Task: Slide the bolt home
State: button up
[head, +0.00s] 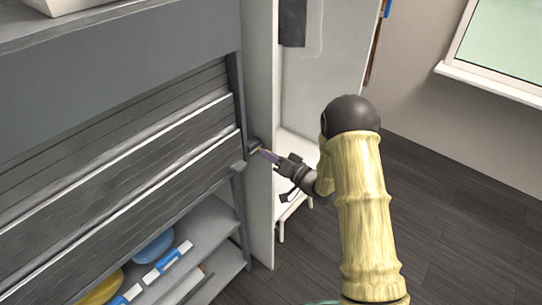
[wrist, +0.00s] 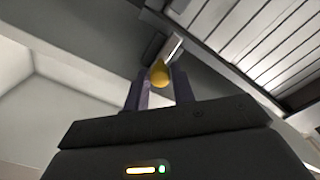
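The bolt sits at the right edge of the grey slatted shutter. In the wrist view it shows as a short bright metal rod (wrist: 174,48) beside a dark block, with a rounded yellow knob (wrist: 159,74) nearer to me. My gripper (head: 262,153) reaches the shutter's right edge from the right. In the wrist view my gripper (wrist: 158,84) has its two purple-grey fingers apart, with the knob between or just beyond their tips. A narrow gap seems to show on each side of the knob. In the head view the knob is too small to make out clearly.
The slatted shutter (head: 120,150) is partly lowered over a grey shelf unit. Blue and yellow items lie on the shelf (head: 222,268) below. A pale upright panel (head: 262,225) stands just right of the bolt. The dark floor (head: 460,220) at right is clear.

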grip_shut()
jog(key=s+a, duration=0.1)
jog(key=s, duration=0.1)
jog(key=s+a, duration=0.1)
jog(key=a, duration=0.1)
jog(key=shift+s+f+b, duration=0.1)
jog(key=shift+s+b, duration=0.25)
jog(key=shift+s, duration=0.05)
jog(key=shift+o, duration=1.1)
grip_release()
jog(key=shift+s+a, duration=0.1)
jog(key=shift+s, duration=0.05)
